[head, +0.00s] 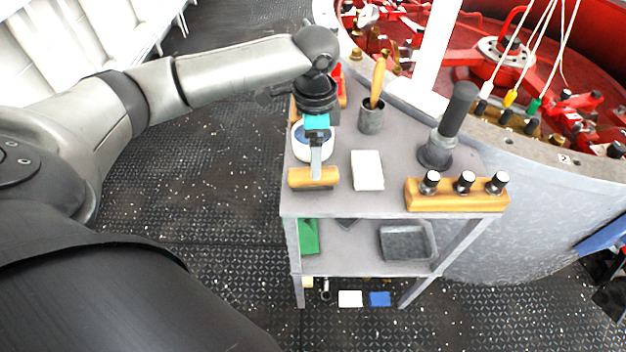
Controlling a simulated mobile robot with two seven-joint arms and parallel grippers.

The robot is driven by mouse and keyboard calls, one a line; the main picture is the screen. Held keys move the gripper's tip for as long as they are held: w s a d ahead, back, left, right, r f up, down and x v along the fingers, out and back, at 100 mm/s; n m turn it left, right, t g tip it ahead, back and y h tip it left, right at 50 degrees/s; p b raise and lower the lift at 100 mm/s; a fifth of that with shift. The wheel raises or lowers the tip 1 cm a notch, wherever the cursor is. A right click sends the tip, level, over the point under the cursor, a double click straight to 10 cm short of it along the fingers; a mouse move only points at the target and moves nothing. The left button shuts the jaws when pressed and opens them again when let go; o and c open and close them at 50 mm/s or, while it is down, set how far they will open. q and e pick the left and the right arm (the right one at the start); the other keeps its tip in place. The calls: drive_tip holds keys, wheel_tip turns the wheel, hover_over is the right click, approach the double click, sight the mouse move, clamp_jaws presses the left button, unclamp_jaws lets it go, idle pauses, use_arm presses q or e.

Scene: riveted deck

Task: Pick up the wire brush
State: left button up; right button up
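My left gripper (316,160) hangs over the left side of a grey cart top, fingers pointing towards the front edge. The bar may be the wire brush, but no bristles show. From this angle the fingers overlap, so I cannot tell whether they are open or grip the bar. Another wooden-handled tool (378,80) stands upright in a grey cup (370,118) behind; its lower end is hidden. My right gripper is not in view.
A white bowl (299,145) is partly behind the gripper. A white block (367,170), a dark-handled tool (456,115) and a wooden rack (455,197) with black-and-white pieces share the grey cart (395,203). A curved grey wall (550,215) borders it at right.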

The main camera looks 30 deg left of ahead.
use_arm(q)
drive_tip(key=f, duration=0.1)
drive_tip(key=f+b, duration=0.1)
drive_tip(key=f, duration=0.1)
drive_tip(key=s+f, duration=0.1)
drive_tip(key=f, duration=0.1)
drive_tip(key=shift+d+f+b, duration=0.1)
drive_tip(key=shift+f+b, duration=0.05)
drive_tip(key=shift+b, duration=0.2)
drive_tip(key=shift+w+f, duration=0.1)
drive_tip(key=shift+f, duration=0.3)
drive_tip(key=shift+c, duration=0.2)
drive_tip(key=shift+r, duration=0.1)
clamp_jaws()
